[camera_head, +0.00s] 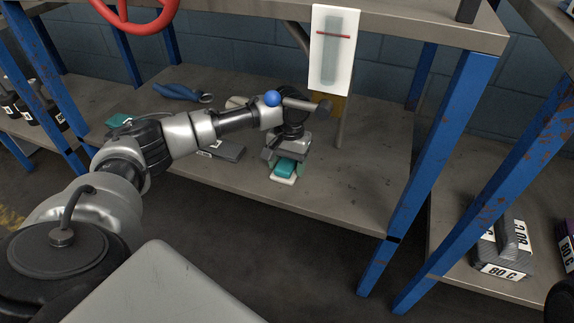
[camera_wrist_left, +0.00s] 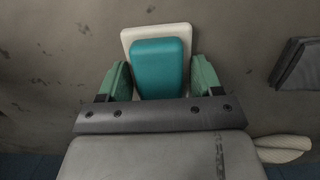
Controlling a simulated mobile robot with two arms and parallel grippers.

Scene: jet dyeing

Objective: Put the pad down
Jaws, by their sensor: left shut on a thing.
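The pad (camera_head: 286,168) is a teal block on a white base, low over the lower shelf (camera_head: 340,185) near its front edge. In the left wrist view the pad (camera_wrist_left: 157,66) lies between the two green fingertips. My left gripper (camera_head: 287,157) points down and is shut on the pad; its fingers also show in the left wrist view (camera_wrist_left: 161,80). Whether the white base touches the shelf I cannot tell. The near end of the pad is hidden by the gripper body in the left wrist view. My right gripper is not in view.
A grey labelled slab (camera_head: 226,150) lies left of the pad. A blue-handled tool (camera_head: 182,92) and a teal item (camera_head: 118,120) lie further left. A white card (camera_head: 331,50) hangs behind, and a blue post (camera_head: 432,150) stands right. The shelf right of the pad is clear.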

